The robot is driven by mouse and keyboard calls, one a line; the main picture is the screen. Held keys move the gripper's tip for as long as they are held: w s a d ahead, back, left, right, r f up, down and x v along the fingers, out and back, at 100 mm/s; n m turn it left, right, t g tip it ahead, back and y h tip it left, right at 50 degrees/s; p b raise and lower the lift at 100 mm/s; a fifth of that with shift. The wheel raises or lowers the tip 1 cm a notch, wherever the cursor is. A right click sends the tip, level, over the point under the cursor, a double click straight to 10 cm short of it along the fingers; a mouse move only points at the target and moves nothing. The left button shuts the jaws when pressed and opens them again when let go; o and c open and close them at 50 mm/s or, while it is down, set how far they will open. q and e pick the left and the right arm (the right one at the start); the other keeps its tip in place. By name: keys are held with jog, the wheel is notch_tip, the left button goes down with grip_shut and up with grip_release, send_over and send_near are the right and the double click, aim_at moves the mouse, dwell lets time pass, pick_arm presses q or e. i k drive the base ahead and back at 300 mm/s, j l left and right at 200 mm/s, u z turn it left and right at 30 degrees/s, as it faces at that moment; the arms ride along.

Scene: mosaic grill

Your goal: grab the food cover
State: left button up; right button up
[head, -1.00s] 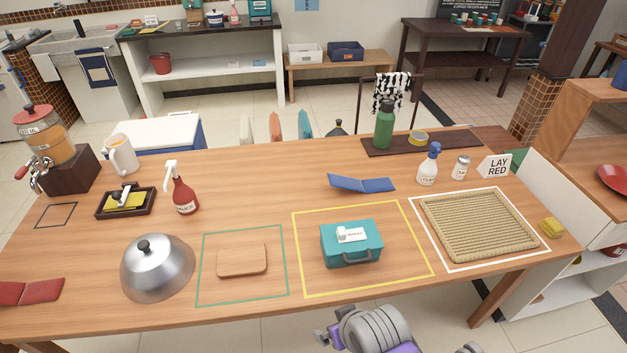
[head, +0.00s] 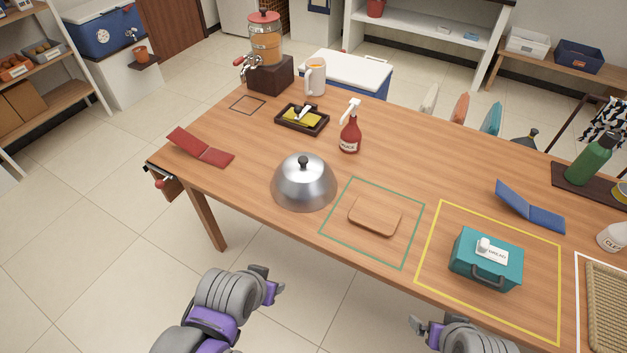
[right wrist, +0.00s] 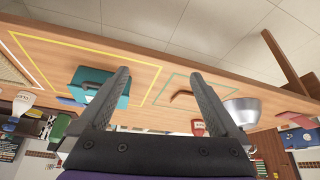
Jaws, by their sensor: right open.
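The food cover (head: 304,182) is a shiny silver dome with a black knob. It stands upright on the wooden table, near the front edge and left of the green outlined square. It also shows at the right of the right wrist view (right wrist: 243,111). My left gripper (head: 274,286) is in front of the table, nearer to me than the cover and apart from it; its finger gap is unclear. My right gripper (right wrist: 160,76) is open and empty. In the head view it shows low at the front edge (head: 424,326), right of the cover and well apart from it.
A wooden board (head: 375,216) lies in the green square beside the cover. A teal bread box (head: 486,262) stands in the yellow square. A red sauce bottle (head: 350,135), a black tray (head: 302,119) and a red folded card (head: 201,148) are around the cover.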

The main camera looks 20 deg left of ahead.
aim_at(304, 182)
jog(key=i+u, duration=0.75)
